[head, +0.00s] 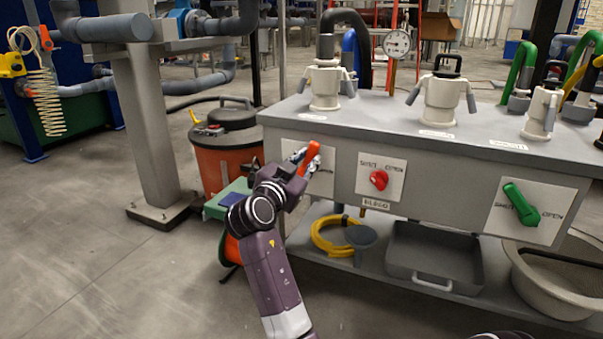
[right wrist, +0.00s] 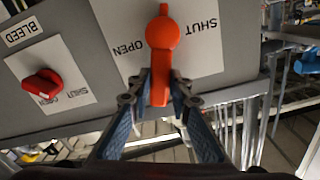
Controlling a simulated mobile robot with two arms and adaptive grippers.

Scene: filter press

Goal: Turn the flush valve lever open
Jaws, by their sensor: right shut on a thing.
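An orange lever (head: 309,157) stands out from a white plate at the left end of the grey cabinet front. In the right wrist view, the lever (right wrist: 164,34) has a round hub, and its handle runs down the picture between my fingers. The upside-down plate (right wrist: 205,50) around it reads OPEN on the left and SHUT on the right. My right gripper (head: 297,163) is shut on the handle; its fingers (right wrist: 160,92) lie on both sides of it. No label naming this valve is readable. My left gripper is not in view.
A red knob (head: 378,180) above a BLEED label and a green lever (head: 521,204) sit further right. A grey tray (head: 434,278), a yellow hose (head: 326,240) and a basin (head: 560,285) are below. An orange-and-black vacuum (head: 226,150) stands left. The left floor is clear.

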